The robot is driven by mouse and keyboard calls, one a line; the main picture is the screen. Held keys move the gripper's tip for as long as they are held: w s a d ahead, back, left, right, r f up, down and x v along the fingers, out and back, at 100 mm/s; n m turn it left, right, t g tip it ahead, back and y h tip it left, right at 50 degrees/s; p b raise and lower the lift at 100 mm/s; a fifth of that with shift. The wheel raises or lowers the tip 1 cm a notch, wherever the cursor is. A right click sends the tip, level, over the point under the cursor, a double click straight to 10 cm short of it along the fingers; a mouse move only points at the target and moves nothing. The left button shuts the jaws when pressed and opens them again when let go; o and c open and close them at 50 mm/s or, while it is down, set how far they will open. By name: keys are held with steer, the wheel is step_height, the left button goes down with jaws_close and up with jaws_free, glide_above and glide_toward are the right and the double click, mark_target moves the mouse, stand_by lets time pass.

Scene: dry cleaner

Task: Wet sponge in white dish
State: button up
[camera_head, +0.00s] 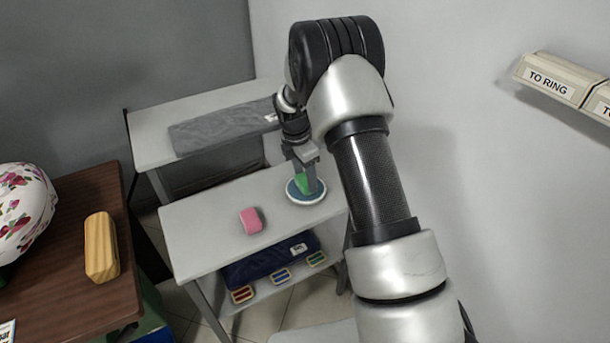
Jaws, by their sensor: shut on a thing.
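The white dish (305,203), round with a blue inside, sits on the table right under the gripper. A pink block (250,220), perhaps another sponge, lies on the table to the left of the dish.
A folded grey cloth (215,130) lies on another white table behind. A lower shelf holds a dark blue folded cloth (270,262) and several small coloured items. A brown table (80,298) at left carries a wooden block (101,247) and a floral item (22,205).

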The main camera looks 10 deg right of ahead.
mark_target(305, 180)
steer(key=shift+r+p, duration=2.35)
steer(key=shift+r, duration=1.05)
